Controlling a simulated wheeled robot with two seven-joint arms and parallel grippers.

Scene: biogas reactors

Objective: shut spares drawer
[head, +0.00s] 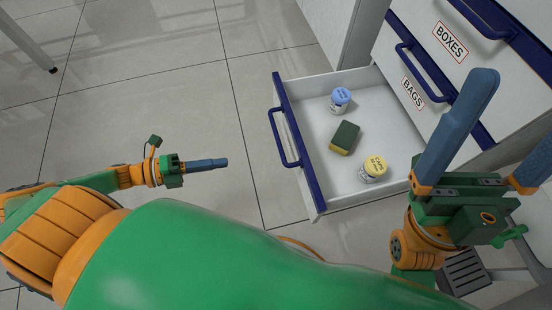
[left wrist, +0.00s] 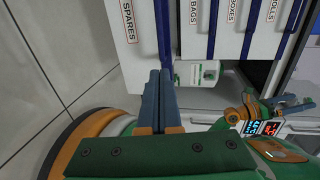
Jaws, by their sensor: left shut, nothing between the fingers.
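The spares drawer (head: 279,105) stands pulled out in the head view, with its blue front edge and blue handle (head: 279,143) facing left. Its SPARES label (left wrist: 127,20) shows in the left wrist view. Inside lie a blue-lidded jar (head: 340,99), a green and yellow sponge (head: 344,138) and a yellow-lidded jar (head: 374,169). My left gripper (head: 226,162) is shut and empty, left of the handle and apart from it. Its closed fingers (left wrist: 159,72) also show in the left wrist view. My right gripper (head: 518,108) is open, its fingers spread, in front of the cabinet at the right.
The BAGS drawer (head: 397,91) and BOXES drawer (head: 437,30) above look shut, with blue handles. A white and green labelled item (left wrist: 197,73) shows beyond my left fingers. The tiled floor (head: 150,90) left of the open drawer is clear. A table leg stands at the far upper left.

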